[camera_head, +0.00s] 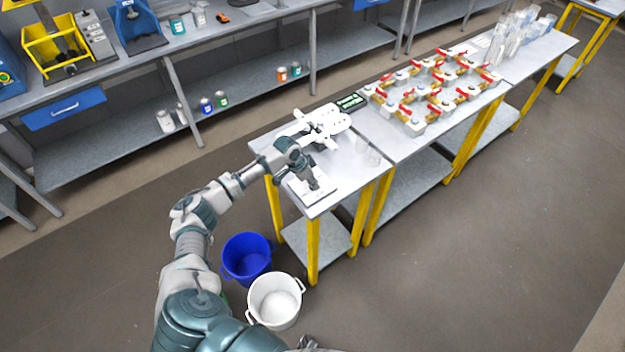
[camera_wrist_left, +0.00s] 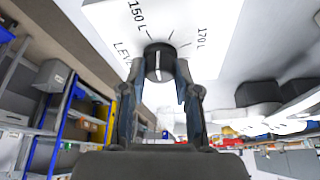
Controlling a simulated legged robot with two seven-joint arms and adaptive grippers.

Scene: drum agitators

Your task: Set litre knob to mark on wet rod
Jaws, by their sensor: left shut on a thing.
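A black knob (camera_wrist_left: 158,62) with a white pointer line sits on a white panel (camera_wrist_left: 215,42) in the left wrist view. The panel carries the marks 150 L and 170 L with short ticks around the knob. My left gripper (camera_wrist_left: 160,72) has one finger on each side of the knob and is shut on it. In the head view my left gripper (camera_head: 313,183) is over the white panel (camera_head: 323,195) at the near table's front, and it hides the knob. I cannot make out a wet rod. My right gripper is not in view.
A white device (camera_head: 325,122) stands behind the gripper. Red-handled valves (camera_head: 420,90) fill the adjoining table. Blue (camera_head: 246,258) and white buckets (camera_head: 275,300) stand on the floor.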

